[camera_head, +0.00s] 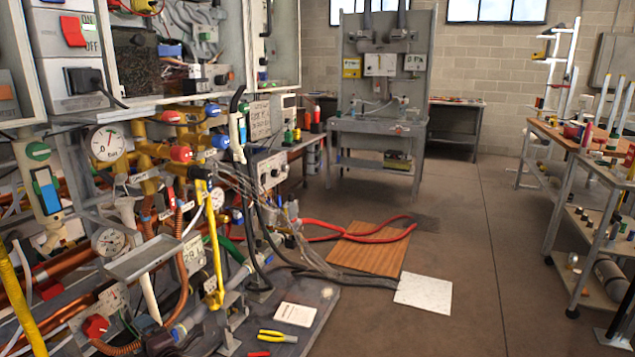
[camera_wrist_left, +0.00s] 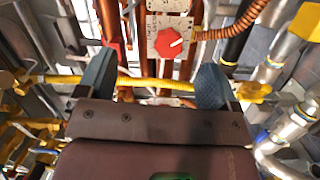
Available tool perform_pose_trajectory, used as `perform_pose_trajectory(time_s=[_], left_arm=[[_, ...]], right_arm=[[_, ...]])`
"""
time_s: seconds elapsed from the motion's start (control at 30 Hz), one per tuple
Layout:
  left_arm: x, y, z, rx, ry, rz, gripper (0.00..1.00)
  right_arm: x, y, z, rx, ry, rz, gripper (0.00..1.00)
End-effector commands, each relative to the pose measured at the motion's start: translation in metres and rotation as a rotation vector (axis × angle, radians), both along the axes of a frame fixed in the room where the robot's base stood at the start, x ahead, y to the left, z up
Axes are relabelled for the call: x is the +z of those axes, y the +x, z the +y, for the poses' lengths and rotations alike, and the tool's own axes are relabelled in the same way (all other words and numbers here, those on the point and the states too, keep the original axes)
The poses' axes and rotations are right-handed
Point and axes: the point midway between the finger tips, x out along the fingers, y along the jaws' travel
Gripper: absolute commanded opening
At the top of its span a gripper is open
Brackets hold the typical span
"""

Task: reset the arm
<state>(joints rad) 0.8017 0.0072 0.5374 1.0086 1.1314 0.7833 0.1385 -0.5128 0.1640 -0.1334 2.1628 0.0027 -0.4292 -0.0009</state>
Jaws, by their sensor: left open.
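My left gripper (camera_wrist_left: 155,82) shows in the left wrist view, with two blue-grey fingertips spread wide apart. A yellow pipe (camera_wrist_left: 150,84) runs across the gap between the fingers; I cannot tell whether it touches them. Beyond the fingertips is a red knob (camera_wrist_left: 170,43) on a pale plate, with an orange corrugated hose (camera_wrist_left: 235,30) to its right. In the head view I cannot clearly pick out the left gripper among the crowded pipes at the left. My right gripper is in neither view.
The heater assembly fills the left side, with a pressure gauge (camera_head: 107,143), a grey tray (camera_head: 143,257) and yellow pliers (camera_head: 278,336) nearby. A brown board (camera_head: 368,252) and white tile (camera_head: 423,293) lie on the floor. A wooden-topped bench (camera_head: 553,136) stands right.

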Motion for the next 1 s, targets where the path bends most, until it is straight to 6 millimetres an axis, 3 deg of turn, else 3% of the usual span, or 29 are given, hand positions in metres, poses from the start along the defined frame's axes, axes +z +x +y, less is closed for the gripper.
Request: perform_pose_trajectory(time_s=[0.23, 0.33, 0.43, 0.67, 1.0], left_arm=[[0.08, 0.045, -0.04, -0.304, 0.251, 0.023, 0.86], [0.106, 0.046, -0.059, -0.425, 0.394, 0.074, 0.86], [0.124, 0.034, -0.08, -0.543, 0.557, 0.159, 0.86], [0.122, -0.024, -0.119, -0.752, 0.878, 0.424, 0.86], [0.085, -0.142, -0.148, -0.927, 1.148, 0.79, 0.86]], right_arm=[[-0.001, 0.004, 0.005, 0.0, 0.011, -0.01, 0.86], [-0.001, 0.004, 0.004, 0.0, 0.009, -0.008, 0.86], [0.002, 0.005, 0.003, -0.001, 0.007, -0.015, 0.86], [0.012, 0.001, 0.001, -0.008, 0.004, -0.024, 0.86], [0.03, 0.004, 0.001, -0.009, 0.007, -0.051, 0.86]])
